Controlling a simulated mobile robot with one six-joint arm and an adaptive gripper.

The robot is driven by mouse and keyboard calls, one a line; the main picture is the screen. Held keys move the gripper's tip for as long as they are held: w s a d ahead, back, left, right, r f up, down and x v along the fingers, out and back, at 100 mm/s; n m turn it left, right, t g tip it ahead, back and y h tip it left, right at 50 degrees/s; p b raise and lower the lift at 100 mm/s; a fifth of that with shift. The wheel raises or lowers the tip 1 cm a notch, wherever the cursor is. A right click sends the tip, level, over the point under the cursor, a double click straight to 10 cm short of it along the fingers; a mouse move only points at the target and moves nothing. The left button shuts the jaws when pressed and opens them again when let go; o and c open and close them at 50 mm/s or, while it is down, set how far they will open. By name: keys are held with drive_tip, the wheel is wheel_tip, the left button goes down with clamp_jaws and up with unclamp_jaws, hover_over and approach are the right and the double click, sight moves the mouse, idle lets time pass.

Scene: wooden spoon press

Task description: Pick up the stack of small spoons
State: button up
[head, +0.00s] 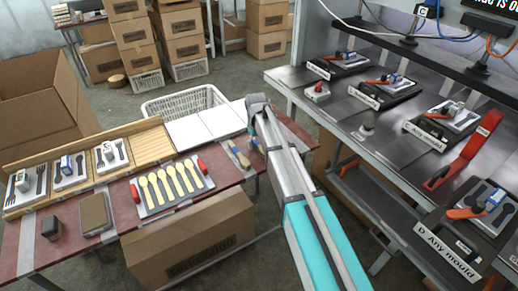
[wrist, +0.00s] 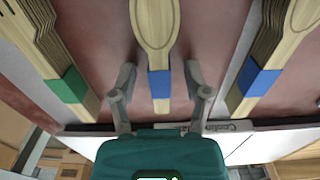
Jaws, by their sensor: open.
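In the wrist view, a wooden spoon (wrist: 157,25) with a blue band lies between the two fingers of my gripper (wrist: 159,72). The gripper is open, with a finger on each side of the handle and a gap to it on both sides. I cannot tell how many spoons lie under this top one. A thick stack with a green band (wrist: 68,86) is at the left, and another with a blue band (wrist: 258,82) is at the right. In the head view, banded spoons (head: 240,157) show beside my arm, which hides the rest.
On the red table (head: 120,190) lies a grey mat with several pale spoons (head: 172,184) and red-handled items. A wooden tray (head: 150,150) and white panels (head: 205,128) lie behind. A metal bench (head: 350,95) with moulds stands at the right.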

clamp_jaws()
idle(0.3)
drive_tip(key=shift+r, duration=0.25)
wheel_tip(320, 180, up, 2)
drive_tip(key=p, duration=0.2)
drive_tip(key=shift+r+p, duration=0.1)
drive_tip(key=shift+p, duration=0.25)
drive_tip(key=s+r+p, duration=1)
drive_tip(key=s, duration=0.4)
drive_tip(key=shift+d+r, duration=0.15)
drive_tip(key=shift+d, duration=0.2)
drive_tip(key=shift+s, duration=0.15)
idle(0.4)
